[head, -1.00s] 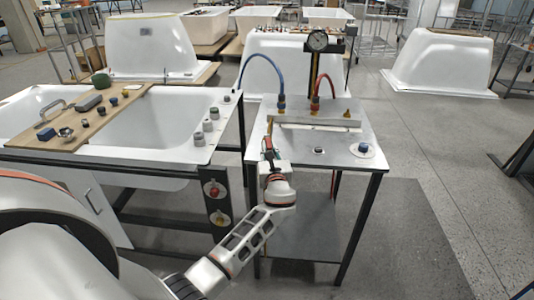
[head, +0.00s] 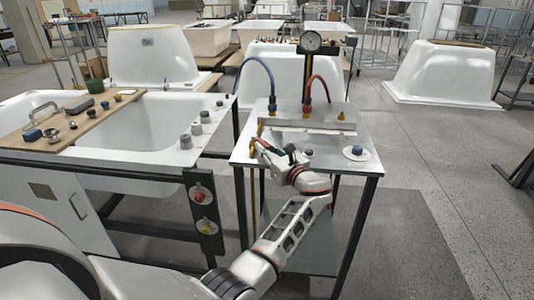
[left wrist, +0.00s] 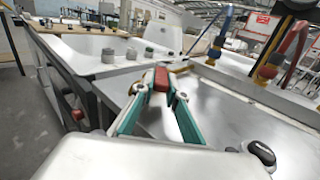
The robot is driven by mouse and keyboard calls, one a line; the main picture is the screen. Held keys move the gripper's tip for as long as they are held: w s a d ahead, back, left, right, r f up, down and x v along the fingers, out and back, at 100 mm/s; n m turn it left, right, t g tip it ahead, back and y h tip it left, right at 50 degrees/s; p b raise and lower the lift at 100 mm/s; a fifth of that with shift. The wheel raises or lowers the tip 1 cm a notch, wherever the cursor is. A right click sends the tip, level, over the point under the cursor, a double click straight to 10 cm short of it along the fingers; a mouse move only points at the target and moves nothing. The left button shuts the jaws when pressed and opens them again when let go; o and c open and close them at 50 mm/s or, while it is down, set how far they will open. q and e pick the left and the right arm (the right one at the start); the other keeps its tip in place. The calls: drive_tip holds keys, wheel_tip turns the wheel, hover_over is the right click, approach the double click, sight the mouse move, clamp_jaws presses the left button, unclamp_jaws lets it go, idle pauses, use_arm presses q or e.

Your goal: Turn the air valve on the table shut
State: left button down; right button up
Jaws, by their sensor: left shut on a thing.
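The air valve's red handle (left wrist: 161,78) shows in the left wrist view, between the tips of my left gripper (left wrist: 158,92). The teal-edged fingers are closed on it. In the head view my left gripper (head: 258,143) reaches over the front left part of the small metal table (head: 325,161) and points up and left. The handle is mostly hidden there by the fingers. The valve's body is hard to make out. My right gripper is in neither view.
A tub bench (head: 150,170) with grey knobs stands left.

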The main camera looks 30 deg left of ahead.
use_arm(q)
drive_tip(key=shift+w+d+f+n+g+y+b, duration=0.2)
drive_tip(key=shift+w+n+g+y+b, duration=0.15)
drive_tip(key=shift+n+g+b, duration=0.25)
drive_tip(key=shift+r+g, duration=0.15)
drive_tip(key=shift+g, duration=0.15)
drive_tip(key=shift+r, duration=0.1)
drive_tip(key=c, duration=2)
unclamp_jaws()
drive_tip(key=shift+r, duration=0.1)
wheel_tip(320, 180, up, 10)
drive_tip(key=shift+f, duration=0.1)
